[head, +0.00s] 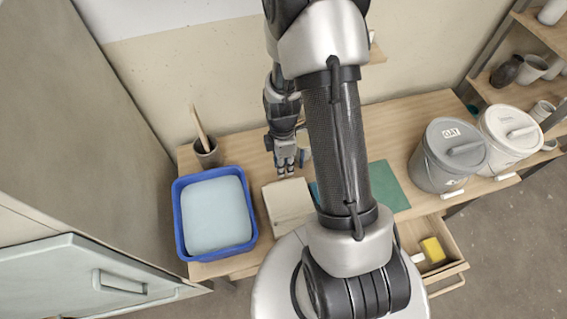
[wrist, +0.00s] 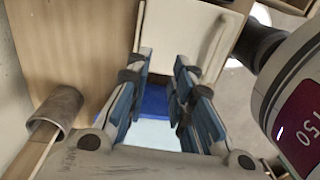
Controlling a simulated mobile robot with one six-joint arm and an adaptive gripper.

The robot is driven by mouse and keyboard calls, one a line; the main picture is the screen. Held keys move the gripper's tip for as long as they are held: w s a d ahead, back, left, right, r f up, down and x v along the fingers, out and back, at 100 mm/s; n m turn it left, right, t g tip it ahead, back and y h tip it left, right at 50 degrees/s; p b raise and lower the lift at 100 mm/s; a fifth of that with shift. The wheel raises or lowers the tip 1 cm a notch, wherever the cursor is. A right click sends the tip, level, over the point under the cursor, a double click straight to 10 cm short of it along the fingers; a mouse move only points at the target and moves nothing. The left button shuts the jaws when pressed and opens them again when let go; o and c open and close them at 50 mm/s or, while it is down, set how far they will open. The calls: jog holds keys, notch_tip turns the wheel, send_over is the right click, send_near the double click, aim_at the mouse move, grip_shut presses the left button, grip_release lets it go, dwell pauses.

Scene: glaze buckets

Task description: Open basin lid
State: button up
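The blue basin (head: 180,240) stands at the left end of the wooden table. A flat pale blue surface (head: 215,213) fills its top; I cannot tell if it is liquid or a cover. A cream rectangular panel (head: 288,203) with a raised bar lies on the table right of the basin; it also shows at the top of the wrist view (wrist: 180,30). My gripper (head: 287,172) is above the table near the panel's back edge. In the wrist view my gripper (wrist: 163,75) is open and empty, with the basin's blue rim (wrist: 158,100) visible beyond, between its fingers.
A brown cup (head: 208,155) with a wooden stick stands behind the basin. A green mat (head: 387,187) lies right of my arm. A grey bucket (head: 435,175) and a white bucket (head: 505,155) stand at the right. An open drawer (head: 455,268) holds a yellow sponge (head: 433,250).

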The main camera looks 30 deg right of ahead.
grip_shut()
dwell(0.4)
jog(key=shift+c, duration=1.8)
grip_release()
jog(key=o, duration=0.7)
jog(key=shift+r, duration=0.1)
jog(key=r, duration=1.1)
jog(key=shift+w+d+r, duration=0.1)
jog(key=shift+w+r, duration=0.25)
jog(key=shift+r, duration=0.05)
jog(key=shift+c, duration=0.2)
